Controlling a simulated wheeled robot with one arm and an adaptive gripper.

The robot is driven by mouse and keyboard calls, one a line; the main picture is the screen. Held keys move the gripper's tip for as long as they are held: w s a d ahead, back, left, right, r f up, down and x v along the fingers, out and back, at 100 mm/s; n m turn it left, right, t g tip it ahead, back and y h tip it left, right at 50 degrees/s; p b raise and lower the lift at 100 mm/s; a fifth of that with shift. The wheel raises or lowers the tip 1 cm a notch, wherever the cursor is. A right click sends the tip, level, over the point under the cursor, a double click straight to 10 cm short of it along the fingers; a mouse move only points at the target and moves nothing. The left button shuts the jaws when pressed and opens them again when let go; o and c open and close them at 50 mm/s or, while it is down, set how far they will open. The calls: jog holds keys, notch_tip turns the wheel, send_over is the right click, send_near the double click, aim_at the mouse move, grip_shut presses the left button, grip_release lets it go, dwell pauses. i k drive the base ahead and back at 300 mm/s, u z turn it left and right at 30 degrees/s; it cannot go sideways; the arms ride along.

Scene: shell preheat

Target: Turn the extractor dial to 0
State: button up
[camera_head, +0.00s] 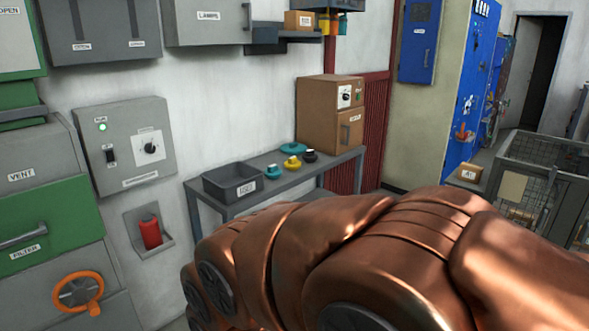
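A grey control box (128,178) on the left wall carries a black dial (150,148) on a white plate. It also has a lit green lamp (102,127) and a dark switch (110,156). The labels on this box are too small to read, so I cannot tell for sure that this is the extractor dial, nor its setting. A brown cabinet (319,122) on the bench has another small dial (346,94) on a white plate. My copper arm fills the lower right. My gripper is not in view.
A grey bench (232,206) by the wall holds a dark bin (232,182) and several coloured pieces. Below the box are a red object (151,233) in a wall holder and an orange handwheel (79,293). A wire cage (541,170) stands at right.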

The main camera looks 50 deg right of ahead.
aim_at(149, 148)
jog(key=z, duration=0.5)
jog(key=i, duration=0.4)
jog(key=z, duration=1)
